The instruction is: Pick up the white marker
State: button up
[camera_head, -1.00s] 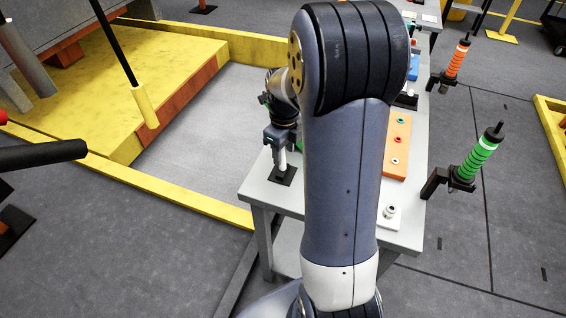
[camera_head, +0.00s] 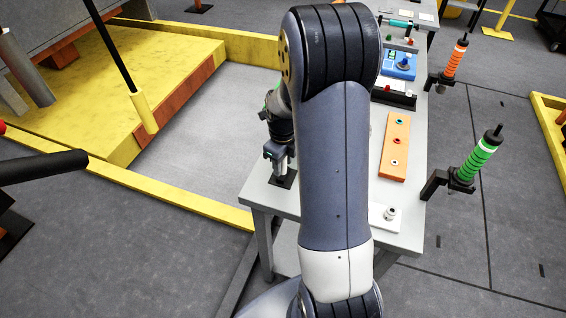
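My gripper (camera_head: 280,160) is at the near left corner of the grey table (camera_head: 274,197), pointing down, low over a black square base (camera_head: 284,181). The upright white marker that stood on this base is now almost wholly hidden behind the gripper's fingers. The fingers are down around or right beside it; I cannot tell which, nor whether they are shut on it. My own arm covers the middle of the view and part of the table.
Green (camera_head: 478,160) and orange (camera_head: 455,60) striped posts stand off the table's right side. A yellow-edged platform (camera_head: 180,65) is at left.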

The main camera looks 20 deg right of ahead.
grip_shut()
jog(key=shift+r, duration=0.15)
